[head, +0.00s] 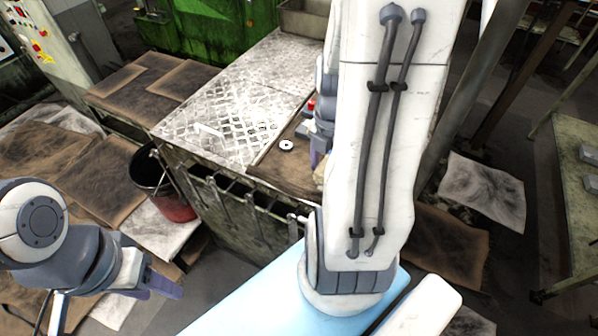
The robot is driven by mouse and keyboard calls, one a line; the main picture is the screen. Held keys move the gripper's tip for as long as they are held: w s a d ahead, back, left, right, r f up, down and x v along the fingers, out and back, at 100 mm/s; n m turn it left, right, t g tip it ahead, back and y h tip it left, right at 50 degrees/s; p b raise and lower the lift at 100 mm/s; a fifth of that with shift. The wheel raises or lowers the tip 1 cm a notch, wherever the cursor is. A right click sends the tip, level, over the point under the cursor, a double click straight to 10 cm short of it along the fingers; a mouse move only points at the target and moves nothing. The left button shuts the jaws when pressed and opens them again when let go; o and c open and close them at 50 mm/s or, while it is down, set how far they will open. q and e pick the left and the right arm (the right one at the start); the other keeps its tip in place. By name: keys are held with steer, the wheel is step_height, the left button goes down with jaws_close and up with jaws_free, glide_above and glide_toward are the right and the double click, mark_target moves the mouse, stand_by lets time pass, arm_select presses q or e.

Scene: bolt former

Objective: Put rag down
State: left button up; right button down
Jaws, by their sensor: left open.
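I cannot make out a rag for certain. A small tan patch (320,172) shows at the edge of my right arm, over the worktable, but most of it is hidden and I cannot tell what it is. My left gripper (160,284) is at the lower left, open and empty, above the floor and away from the table. My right arm fills the middle of the view. Part of my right gripper (317,152) shows beside it over the table. The arm hides the rest, so its jaw state and any hold are unclear.
The metal worktable (185,128) has a patterned top with a white ring (286,145) and a thin white piece (208,130). A dark bucket with a red base (172,208) stands left of it. Brown sheets (95,180) cover the floor. Another table (575,170) stands at right.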

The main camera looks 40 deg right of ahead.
steer(key=w+d, duration=0.1)
steer(key=d, duration=0.5)
steer(key=shift+n, duration=0.4)
steer(key=w+a+f+p, duration=0.1)
steer(key=w+f, duration=0.1)
steer(key=w, duration=0.1)
steer(key=w+a+f+p, duration=0.2)
steer(key=w, duration=0.1)
steer(key=w+a+f+p, duration=0.1)
steer(key=w+a+f, duration=0.1)
steer(key=w+f, duration=0.1)
steer(key=shift+w+a, duration=0.15)
steer(key=shift+w, duration=0.35)
step_height(320, 180, down, 4)
steer(key=shift+r+p, duration=0.25)
steer(key=shift+p, duration=0.8)
steer(key=shift+f, duration=0.3)
steer(key=shift+f, duration=0.1)
steer(key=shift+f+b, duration=0.15)
steer(key=shift+b, duration=0.15)
steer(key=shift+c, duration=0.6)
jaws_free()
